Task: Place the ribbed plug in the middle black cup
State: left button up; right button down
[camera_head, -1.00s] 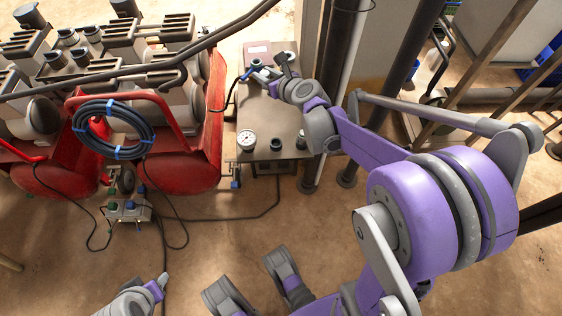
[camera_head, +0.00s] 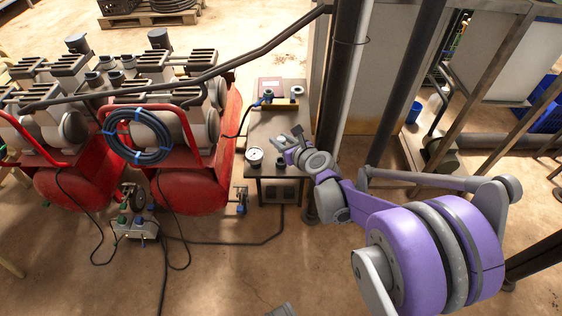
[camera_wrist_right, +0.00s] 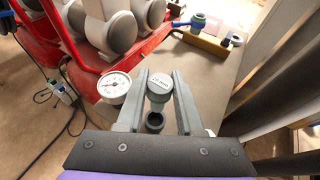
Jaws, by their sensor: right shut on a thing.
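My right gripper (camera_head: 290,142) is above the worktable, toward its front. In the right wrist view its two grey fingers (camera_wrist_right: 161,92) are on either side of the grey ribbed plug (camera_wrist_right: 160,80), which has a white label on its end. The gripper is shut on the plug. A black cup (camera_wrist_right: 154,122) shows just below the plug in that view, apart from it. In the head view a black cup (camera_head: 281,162) stands right of the gauge. Other cups are hidden by the arm or fingers, so I cannot confirm which is the middle one. My left gripper is not in view.
A white gauge (camera_head: 255,155) stands left of the cup, close to the left finger in the wrist view (camera_wrist_right: 113,87). A yellowish bar with blue-ringed fittings (camera_head: 267,96) lies at the table's back. Red tanks (camera_head: 190,190) flank the left; a dark post (camera_head: 335,110) stands right.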

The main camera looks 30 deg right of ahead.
notch_tip(320, 180, down, 3)
jog(key=shift+w+r+b, duration=0.1)
jog(key=shift+b, duration=0.2)
jog(key=shift+f+b, duration=0.6)
jog(key=shift+f, duration=1.3)
jog(key=c, duration=1)
grip_release()
jog(key=shift+f, duration=0.2)
jog(key=o, duration=0.5)
jog(key=shift+c, duration=0.2)
jog(key=shift+r, duration=0.1)
